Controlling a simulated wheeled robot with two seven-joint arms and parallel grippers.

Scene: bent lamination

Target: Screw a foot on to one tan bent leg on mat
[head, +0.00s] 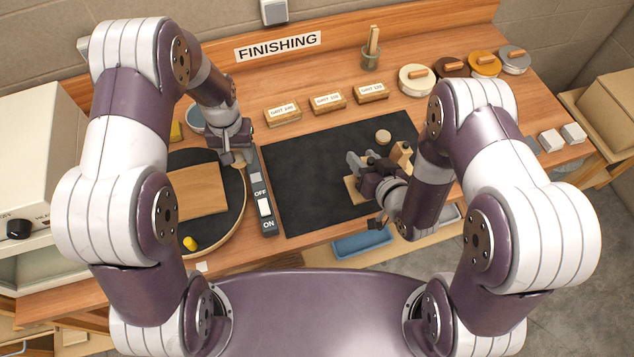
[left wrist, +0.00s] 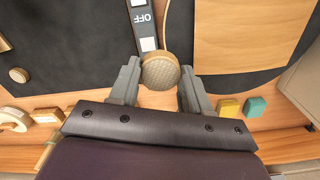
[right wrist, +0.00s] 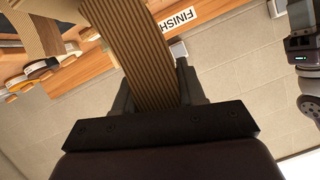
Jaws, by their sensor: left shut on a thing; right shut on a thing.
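My left gripper (head: 236,158) is shut on a round tan foot with a textured face (left wrist: 160,72), held between its fingertips above the switch strip beside the mat. My right gripper (head: 362,172) is shut on a tan bent leg (right wrist: 140,55), whose layered stripes fill the upper middle of the right wrist view. In the head view, parts of the leg (head: 354,190) show beside the gripper, over the black mat (head: 300,170); the gripper hides the rest. Another round foot (head: 383,136) lies on the mat behind the right gripper. The foot and leg are apart.
A switch strip (head: 267,215) marked OFF and ON lies between the mat and a round black disc (head: 232,222) with a tan sheet (head: 198,190). Labelled grit blocks (head: 327,101) and several round tins (head: 415,80) line the back. The mat's left part is clear.

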